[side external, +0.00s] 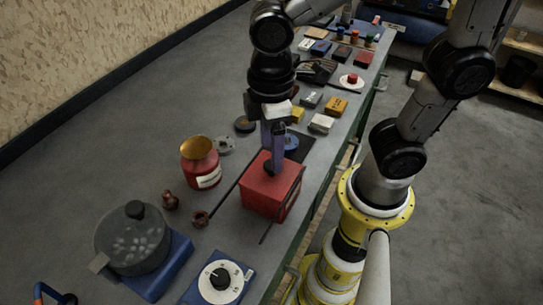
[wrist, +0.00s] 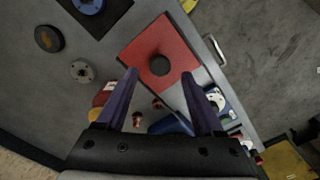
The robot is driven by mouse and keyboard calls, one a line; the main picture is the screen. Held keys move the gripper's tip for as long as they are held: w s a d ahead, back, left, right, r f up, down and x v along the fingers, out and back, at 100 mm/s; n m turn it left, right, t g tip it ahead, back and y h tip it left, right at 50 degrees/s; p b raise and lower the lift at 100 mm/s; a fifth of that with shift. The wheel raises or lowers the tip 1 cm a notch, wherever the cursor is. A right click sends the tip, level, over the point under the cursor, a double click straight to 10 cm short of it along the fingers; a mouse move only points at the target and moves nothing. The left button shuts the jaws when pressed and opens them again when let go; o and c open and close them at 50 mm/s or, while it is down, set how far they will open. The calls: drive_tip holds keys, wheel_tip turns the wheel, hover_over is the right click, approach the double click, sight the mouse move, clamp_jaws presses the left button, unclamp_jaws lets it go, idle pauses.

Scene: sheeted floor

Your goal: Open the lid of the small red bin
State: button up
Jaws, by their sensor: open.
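The small red bin (side external: 268,196) is a square red box near the table's right edge. Its flat red lid (wrist: 145,43) is closed, with a round black knob (wrist: 160,65) in the middle. My gripper (wrist: 158,75) is open, its two purple fingers pointing down over the lid. In the wrist view the knob lies in line with the gap between the fingertips. In the side view my gripper (side external: 275,160) is right at the knob, and I cannot tell whether the fingers touch it. Nothing is held.
A red canister (side external: 203,172) with a brass-coloured top stands left of the bin. A dark pot (side external: 132,240) on a blue base and a white dial (side external: 220,282) are nearer the camera. A blue disc (side external: 290,141) lies behind the bin. Several small boxes fill the far table.

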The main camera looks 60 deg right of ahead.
drive_tip(key=shift+f, duration=1.7)
clamp_jaws()
